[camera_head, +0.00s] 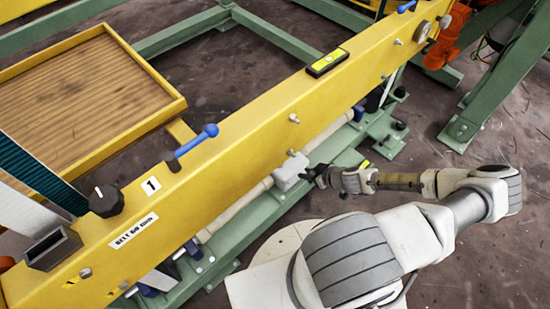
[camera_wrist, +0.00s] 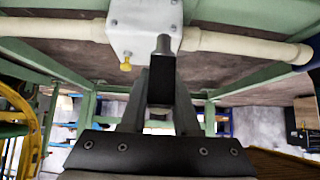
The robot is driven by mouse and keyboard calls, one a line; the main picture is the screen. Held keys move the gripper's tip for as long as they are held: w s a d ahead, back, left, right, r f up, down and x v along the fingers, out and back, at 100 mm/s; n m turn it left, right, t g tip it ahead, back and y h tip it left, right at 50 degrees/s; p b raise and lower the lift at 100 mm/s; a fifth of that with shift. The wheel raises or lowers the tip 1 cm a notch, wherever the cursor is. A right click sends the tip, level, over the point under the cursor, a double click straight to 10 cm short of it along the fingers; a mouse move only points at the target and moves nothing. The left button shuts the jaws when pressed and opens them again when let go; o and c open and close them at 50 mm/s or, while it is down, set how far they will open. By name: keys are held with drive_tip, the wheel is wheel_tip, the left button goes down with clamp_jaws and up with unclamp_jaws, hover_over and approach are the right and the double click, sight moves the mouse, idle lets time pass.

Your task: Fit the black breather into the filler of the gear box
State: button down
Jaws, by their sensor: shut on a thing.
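The gear box is a pale grey-white box (camera_head: 291,172) on a cream tube below the yellow beam. In the wrist view the gear box (camera_wrist: 130,22) fills the top middle, with a small yellow fitting (camera_wrist: 125,63) on it. My gripper (camera_head: 318,176) is just right of the gear box in the head view. In the wrist view its fingers (camera_wrist: 160,103) are shut on the black breather (camera_wrist: 162,80). A grey cylinder (camera_wrist: 163,46) lies in line between breather and box; I cannot tell whether it belongs to the filler or the breather, or whether they touch.
The yellow beam (camera_head: 230,150) runs diagonally above the gear box, carrying a black knob (camera_head: 106,201), a blue lever (camera_head: 197,140) and a yellow-black level (camera_head: 327,62). Cream tube (camera_wrist: 250,45) extends either side of the box. Green frame rails (camera_head: 205,265) lie below.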

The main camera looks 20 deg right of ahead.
drive_tip(key=w+a+b, duration=0.1)
drive_tip(key=w+a, duration=0.1)
drive_tip(key=w, duration=0.2)
drive_tip(key=w+a+b, duration=0.1)
drive_tip(key=w+a, duration=0.1)
drive_tip(key=w, duration=0.3)
drive_tip(key=w+a+b, duration=0.1)
drive_tip(key=w+a, duration=0.1)
drive_tip(key=w, duration=0.3)
drive_tip(key=shift+w, duration=0.1)
drive_tip(key=f+b, duration=0.2)
drive_tip(key=f, duration=0.1)
drive_tip(key=shift+w+a, duration=0.15)
drive_tip(key=shift+w, duration=0.25)
drive_tip(key=shift+f+b, duration=0.25)
drive_tip(key=shift+b, duration=0.05)
drive_tip(key=shift+f, duration=0.6)
drive_tip(key=c, duration=0.7)
unclamp_jaws()
drive_tip(key=shift+o, duration=0.2)
drive_tip(key=shift+r, duration=0.1)
